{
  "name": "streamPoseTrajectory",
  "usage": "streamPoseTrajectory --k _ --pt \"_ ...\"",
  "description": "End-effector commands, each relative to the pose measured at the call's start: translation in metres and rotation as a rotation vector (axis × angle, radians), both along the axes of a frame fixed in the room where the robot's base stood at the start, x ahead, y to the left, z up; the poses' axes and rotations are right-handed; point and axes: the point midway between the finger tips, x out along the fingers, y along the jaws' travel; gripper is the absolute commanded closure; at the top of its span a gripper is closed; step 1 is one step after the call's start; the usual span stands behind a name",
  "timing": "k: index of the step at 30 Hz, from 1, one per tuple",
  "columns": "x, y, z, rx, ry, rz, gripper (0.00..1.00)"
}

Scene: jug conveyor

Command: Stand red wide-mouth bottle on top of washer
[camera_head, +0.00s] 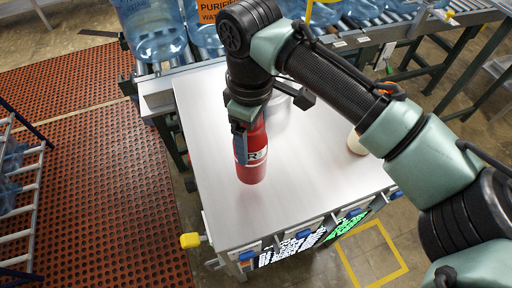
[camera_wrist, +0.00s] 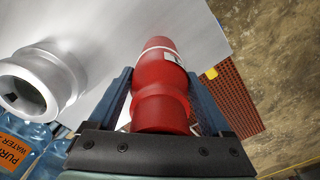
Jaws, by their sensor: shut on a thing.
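The red bottle (camera_head: 252,160) has a pale label with dark letters. It hangs about upright below my gripper (camera_head: 246,118), over the steel top of a box-shaped machine (camera_head: 205,100), which I take to be the washer. A faint red reflection shows on the steel below it; I cannot tell whether its base touches the top. In the wrist view my gripper (camera_wrist: 160,85) has a blue finger on each side of the red bottle (camera_wrist: 160,75) and is shut on it. The bottle's upper end is hidden by my gripper in the head view.
A silver hollow vessel (camera_wrist: 45,80) stands close to the bottle, partly behind my gripper in the head view. A pale, reddish-topped object (camera_head: 355,143) is partly hidden by my arm. Blue water jugs (camera_head: 155,28) line the conveyor behind. The top's left and front are clear.

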Motion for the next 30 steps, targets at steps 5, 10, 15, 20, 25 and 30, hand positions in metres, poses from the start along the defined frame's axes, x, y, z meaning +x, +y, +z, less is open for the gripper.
streamPoseTrajectory --k 5,10,15,20,25,30 --pt "0.0 0.0 -0.017 0.0 0.002 0.0 0.75" --pt "0.0 0.0 -0.04 0.0 0.001 0.0 0.75" --pt "0.0 0.0 -0.045 0.001 0.0 0.001 0.75" --pt "0.0 0.0 -0.046 0.001 0.0 0.0 0.75" --pt "0.0 0.0 -0.048 0.001 0.0 0.0 0.05" --pt "0.0 0.0 -0.048 0.001 0.0 0.0 0.0"
